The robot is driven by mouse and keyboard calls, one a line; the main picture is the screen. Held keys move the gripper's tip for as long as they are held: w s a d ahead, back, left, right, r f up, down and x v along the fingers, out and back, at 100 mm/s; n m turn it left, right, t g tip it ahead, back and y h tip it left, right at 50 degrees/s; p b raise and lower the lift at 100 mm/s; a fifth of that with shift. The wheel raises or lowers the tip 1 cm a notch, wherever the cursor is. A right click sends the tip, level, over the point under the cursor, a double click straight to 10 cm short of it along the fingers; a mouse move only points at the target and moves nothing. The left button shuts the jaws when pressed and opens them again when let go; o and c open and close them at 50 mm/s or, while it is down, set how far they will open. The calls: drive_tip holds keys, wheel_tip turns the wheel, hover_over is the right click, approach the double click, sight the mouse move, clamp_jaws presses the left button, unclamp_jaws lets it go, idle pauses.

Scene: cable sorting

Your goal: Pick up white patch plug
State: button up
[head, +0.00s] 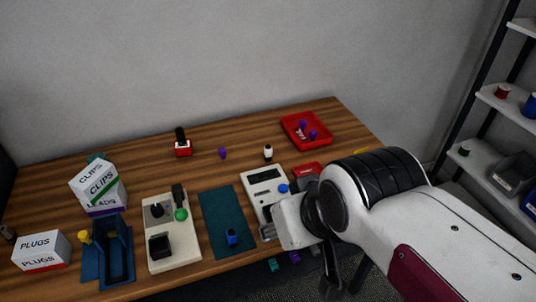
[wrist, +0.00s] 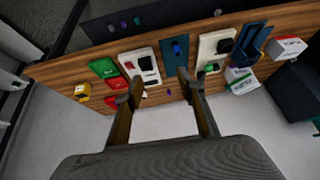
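A small white plug with a dark top (head: 268,152) stands upright on the bare wood toward the back of the table, between the meter and the red tray. In the wrist view a small white piece (wrist: 144,95), probably this plug, shows just beside the left finger, which may hide part of it. My gripper (wrist: 160,84) is open, with nothing between its fingers. In the head view my gripper (head: 333,278) hangs low at the table's near right side, well away from the plug, partly hidden by my arm.
The red tray (head: 293,123) holds purple and white pieces. A white meter (head: 256,187), teal mat (head: 222,205), cream fixture (head: 186,250) and blue holder (head: 95,268) line the front. A purple plug (head: 222,153) and red block (head: 183,150) stand behind. Wood around the white plug is clear.

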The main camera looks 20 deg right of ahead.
drive_tip(key=w+a+f+m+t, duration=0.1)
drive_tip(key=w+a+m+t, duration=0.1)
drive_tip(key=w, duration=1.1)
drive_tip(key=w+a+f+m+t, duration=0.1)
drive_tip(key=w+a+t, duration=0.1)
drive_tip(key=w, duration=1.1)
drive_tip(key=w+d+f+m+t+h, duration=0.1)
drive_tip(key=w+d+f+m+h, duration=0.25)
drive_tip(key=w+f, duration=0.4)
drive_tip(key=m+h, duration=0.2)
drive_tip(key=h, duration=0.3)
approach(266, 151)
drive_tip(key=shift+w+f+n+g, duration=0.15)
drive_tip(key=shift+w+n+g, duration=0.15)
drive_tip(key=shift+w, duration=0.75)
drive_tip(key=shift+s+d+f+h, duration=0.15)
drive_tip(key=shift+d+f+h, duration=0.2)
drive_tip(key=shift+h, duration=0.2)
drive_tip(key=shift+w+d+f, duration=0.1)
drive_tip(key=shift+w+d, duration=0.1)
drive_tip(key=shift+x, duration=1)
